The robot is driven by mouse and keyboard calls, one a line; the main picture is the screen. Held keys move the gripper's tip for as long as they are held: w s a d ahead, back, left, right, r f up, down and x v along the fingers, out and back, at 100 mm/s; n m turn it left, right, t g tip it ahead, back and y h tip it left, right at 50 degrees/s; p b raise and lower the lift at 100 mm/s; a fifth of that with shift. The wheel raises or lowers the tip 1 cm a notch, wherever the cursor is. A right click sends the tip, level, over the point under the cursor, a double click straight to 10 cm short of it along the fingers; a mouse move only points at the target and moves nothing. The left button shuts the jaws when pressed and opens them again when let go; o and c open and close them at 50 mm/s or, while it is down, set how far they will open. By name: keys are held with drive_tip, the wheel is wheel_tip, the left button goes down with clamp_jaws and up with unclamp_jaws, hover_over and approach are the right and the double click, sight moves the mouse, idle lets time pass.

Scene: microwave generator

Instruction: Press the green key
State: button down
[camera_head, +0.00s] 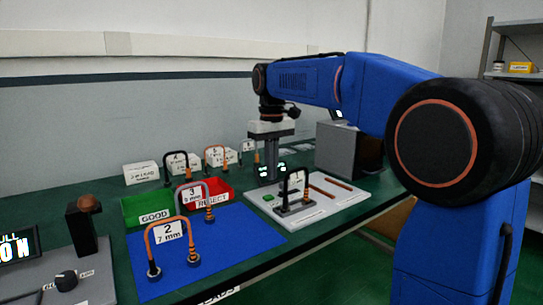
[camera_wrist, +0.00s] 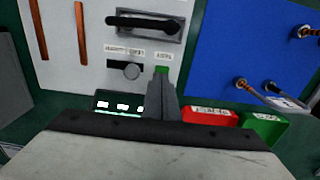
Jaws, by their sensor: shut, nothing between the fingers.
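The green key (camera_head: 268,197) is a small green square on the white panel (camera_head: 325,208) in the head view. In the wrist view the green key (camera_wrist: 162,70) shows just beyond my fingertips, partly covered by them. My gripper (camera_head: 267,182) points down at the panel's back left edge, in front of the lit display. In the wrist view my gripper (camera_wrist: 158,84) is shut and empty, its tips lined up closely with the key. I cannot tell whether the tips touch it.
A small display with lit digits (camera_wrist: 122,106) stands beside my fingers. A black handle (camera_wrist: 143,24) and a round knob (camera_wrist: 131,71) sit on the panel. A blue mat (camera_head: 215,245), a green GOOD bin (camera_head: 146,210) and a red REJECT bin (camera_head: 221,190) lie to the left.

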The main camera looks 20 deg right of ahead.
sight(272, 198)
drive_tip(key=shift+f, duration=2.85)
drive_tip(key=shift+s+f, duration=0.1)
drive_tip(key=shift+f, duration=0.9)
wheel_tip(272, 198, up, 15)
drive_tip(key=shift+f, duration=0.15)
